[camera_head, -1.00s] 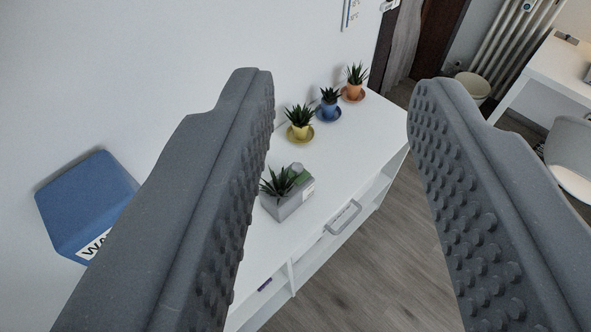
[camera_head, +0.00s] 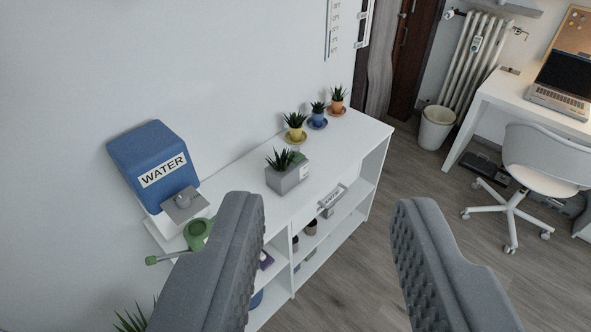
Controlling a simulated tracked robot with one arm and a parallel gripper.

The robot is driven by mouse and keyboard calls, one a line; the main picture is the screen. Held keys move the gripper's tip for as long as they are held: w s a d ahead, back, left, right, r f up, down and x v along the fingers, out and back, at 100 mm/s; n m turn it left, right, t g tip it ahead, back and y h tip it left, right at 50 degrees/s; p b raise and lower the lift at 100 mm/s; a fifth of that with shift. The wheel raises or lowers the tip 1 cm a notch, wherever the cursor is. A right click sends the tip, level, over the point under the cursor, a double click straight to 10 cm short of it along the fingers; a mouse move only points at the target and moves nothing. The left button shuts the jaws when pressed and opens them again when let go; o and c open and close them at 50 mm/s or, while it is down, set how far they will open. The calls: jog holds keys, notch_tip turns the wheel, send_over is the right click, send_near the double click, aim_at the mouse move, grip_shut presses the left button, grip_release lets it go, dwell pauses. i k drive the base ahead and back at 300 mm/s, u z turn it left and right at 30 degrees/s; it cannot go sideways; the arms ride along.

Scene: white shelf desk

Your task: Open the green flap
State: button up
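My gripper (camera_head: 327,205) is open and empty, its two grey studded fingers wide apart in the lower half of the view. No green flap can be made out for certain. My fingers look nearer the camera than the desk, and I see no contact.
A blue water dispenser (camera_head: 150,155) is at the left by the wall. A grey planter (camera_head: 288,177) and small yellow, blue and orange pots stand on the desk. A grey handled piece (camera_head: 331,204) shows at the desk's front. Open floor (camera_head: 375,265) lies to the right.

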aim_at(298, 156)
jog(key=z, duration=0.45)
jog(key=i, duration=1.9)
jog(key=u, duration=0.8)
jog(key=i, duration=0.35)
jog(key=u, duration=0.2)
